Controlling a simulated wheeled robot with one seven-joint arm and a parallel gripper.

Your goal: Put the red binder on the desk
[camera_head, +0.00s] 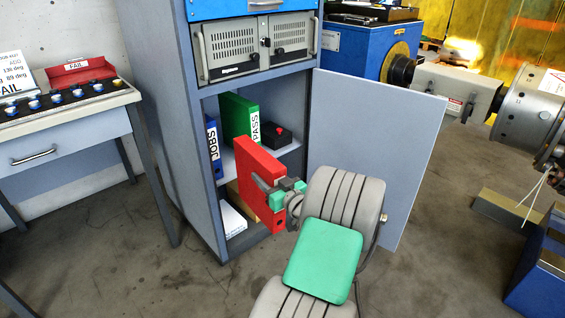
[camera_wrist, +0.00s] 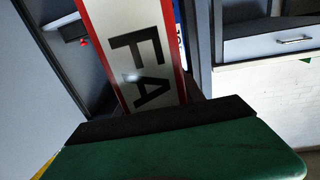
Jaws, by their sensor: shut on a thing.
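The red binder (camera_head: 258,178) is in my gripper (camera_head: 279,188), in front of the open cabinet at the level of its shelf. The gripper is shut on the binder, which stands roughly upright. In the wrist view the binder's white label (camera_wrist: 135,45) with a red border shows the letters "FA"; the rest is hidden behind the gripper (camera_wrist: 160,118).
The cabinet (camera_head: 215,190) holds a green PASS binder (camera_head: 240,118), a blue JOBS binder (camera_head: 213,148) and a black box with a red button (camera_head: 276,133). Its door (camera_head: 372,150) stands open to the right. Bare floor (camera_head: 120,230) lies between desk and cabinet. Machinery (camera_head: 470,90) stands at the right.

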